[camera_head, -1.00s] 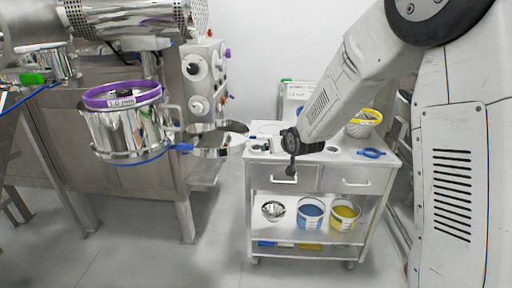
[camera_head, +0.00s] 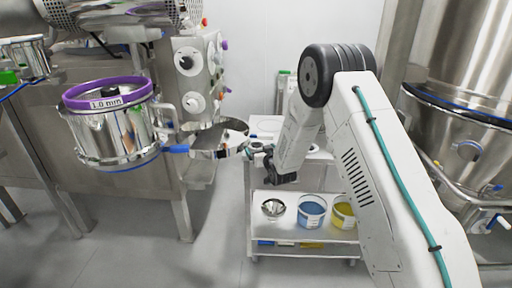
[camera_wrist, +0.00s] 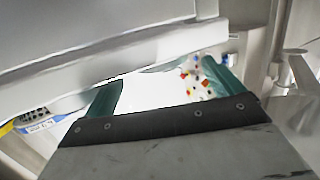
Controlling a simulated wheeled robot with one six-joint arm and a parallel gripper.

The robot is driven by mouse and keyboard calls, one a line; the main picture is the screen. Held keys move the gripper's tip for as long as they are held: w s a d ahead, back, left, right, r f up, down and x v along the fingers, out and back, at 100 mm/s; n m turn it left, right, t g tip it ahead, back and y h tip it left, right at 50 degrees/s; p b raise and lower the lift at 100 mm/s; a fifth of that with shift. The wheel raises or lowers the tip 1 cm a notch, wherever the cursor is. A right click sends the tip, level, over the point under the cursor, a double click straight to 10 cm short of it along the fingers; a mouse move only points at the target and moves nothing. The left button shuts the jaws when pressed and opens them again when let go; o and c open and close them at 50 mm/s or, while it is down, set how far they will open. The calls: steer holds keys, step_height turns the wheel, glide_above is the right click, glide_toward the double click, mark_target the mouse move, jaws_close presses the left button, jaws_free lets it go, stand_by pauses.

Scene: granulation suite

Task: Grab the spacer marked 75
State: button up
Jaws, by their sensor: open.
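I cannot make out a spacer marked 75 in either view; no such marking is readable. My arm covers much of the top of the white cart (camera_head: 252,190) in the head view. My gripper (camera_head: 256,150) shows small at the cart's left edge, partly mixed with the clutter there. In the wrist view its two teal fingers (camera_wrist: 163,84) stand wide apart with nothing between them. A large pale grey surface (camera_wrist: 90,45) fills the upper left beyond the fingers.
A steel sieve with a purple ring marked 1.0 mm (camera_head: 112,130) and an open steel pan (camera_head: 218,142) are on the left. A bowl (camera_head: 273,207), blue tub (camera_head: 311,212) and yellow tub (camera_head: 343,213) stand on the cart's lower shelf. A steel vessel (camera_head: 465,60) is at right.

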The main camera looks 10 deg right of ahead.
mark_target(257, 145)
steer(key=w, duration=0.4)
steer(key=shift+a+f, duration=0.15)
steer(key=shift+f, duration=0.15)
steer(key=c, duration=1.1)
steer(key=shift+r, duration=0.15)
